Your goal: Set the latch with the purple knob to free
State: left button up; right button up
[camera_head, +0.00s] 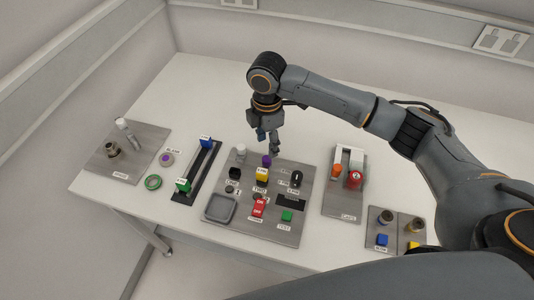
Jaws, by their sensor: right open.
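The purple knob (266,160) stands near the back edge of the grey control panel (285,236), just behind a yellow block. The latch's setting is too small to read. My right gripper (268,143) points down just above and behind the purple knob. It is open, with nothing visible between its fingers. I cannot tell whether a fingertip touches the knob. My left gripper is not in view.
The panel also bears a red switch (259,207), a green button (287,216) and a black knob (296,178). A slider rail with blue and green blocks (184,186) lies left. A plate with a red knob (354,179) lies right. The table's back left is clear.

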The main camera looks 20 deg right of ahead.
aim_at(267, 159)
notch_tip(267, 159, down, 4)
jog(key=shift+w+d+r+p, duration=0.1)
jog(key=shift+w+p, duration=0.05)
jog(key=shift+p, duration=0.15)
notch_tip(267, 159, down, 4)
jog(key=shift+r, duration=0.1)
jog(key=shift+c, duration=0.6)
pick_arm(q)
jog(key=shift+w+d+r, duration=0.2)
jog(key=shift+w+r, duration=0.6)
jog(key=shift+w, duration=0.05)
pick_arm(e)
grip_shut()
